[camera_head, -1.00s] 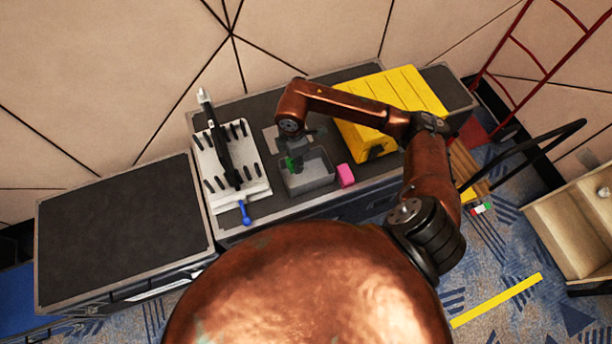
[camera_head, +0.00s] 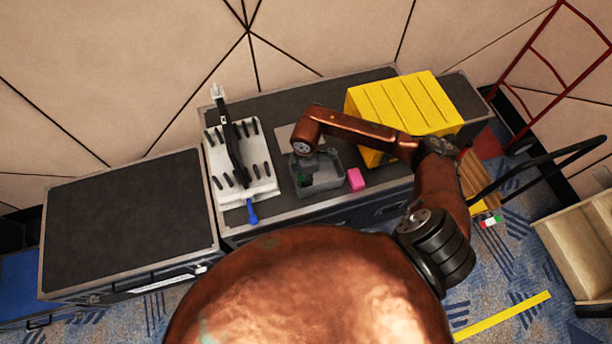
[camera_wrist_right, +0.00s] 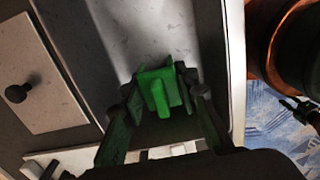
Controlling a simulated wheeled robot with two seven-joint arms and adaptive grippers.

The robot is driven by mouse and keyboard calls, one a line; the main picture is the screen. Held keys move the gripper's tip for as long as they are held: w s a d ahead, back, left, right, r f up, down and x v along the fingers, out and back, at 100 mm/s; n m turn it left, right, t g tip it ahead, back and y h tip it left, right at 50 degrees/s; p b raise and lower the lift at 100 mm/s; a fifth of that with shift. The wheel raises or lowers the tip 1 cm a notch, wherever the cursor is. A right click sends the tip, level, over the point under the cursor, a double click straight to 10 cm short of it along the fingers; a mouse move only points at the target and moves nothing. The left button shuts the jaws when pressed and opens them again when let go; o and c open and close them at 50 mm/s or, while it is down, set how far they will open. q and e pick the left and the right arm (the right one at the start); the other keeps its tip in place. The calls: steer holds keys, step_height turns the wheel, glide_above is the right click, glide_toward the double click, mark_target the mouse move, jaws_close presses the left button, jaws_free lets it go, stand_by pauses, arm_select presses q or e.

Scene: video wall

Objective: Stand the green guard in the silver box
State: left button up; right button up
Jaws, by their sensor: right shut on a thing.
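The silver box (camera_head: 325,187) is an open grey box on the dark case top, under my right gripper. My right gripper (camera_head: 304,172) points down into the left part of the box. It is shut on the green guard (camera_head: 303,180), of which only a small dark green bit shows in the head view. In the right wrist view the bright green guard (camera_wrist_right: 158,90) sits between the fingertips (camera_wrist_right: 162,98), with pale grey surfaces of the box (camera_wrist_right: 150,30) around it. I cannot tell whether the guard touches the box floor. My left gripper is not in view.
A white rack (camera_head: 240,165) with black pegs and a blue-handled tool (camera_head: 252,212) stands left of the box. A pink block (camera_head: 355,180) is close on its right. A yellow case (camera_head: 405,108) stands behind right. The left case top (camera_head: 130,220) is bare.

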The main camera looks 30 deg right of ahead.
steer(key=o, duration=1)
steer(key=shift+f, duration=0.1)
step_height(320, 180, up, 12)
steer(key=shift+r+p, duration=0.2)
steer(key=shift+p, duration=0.5)
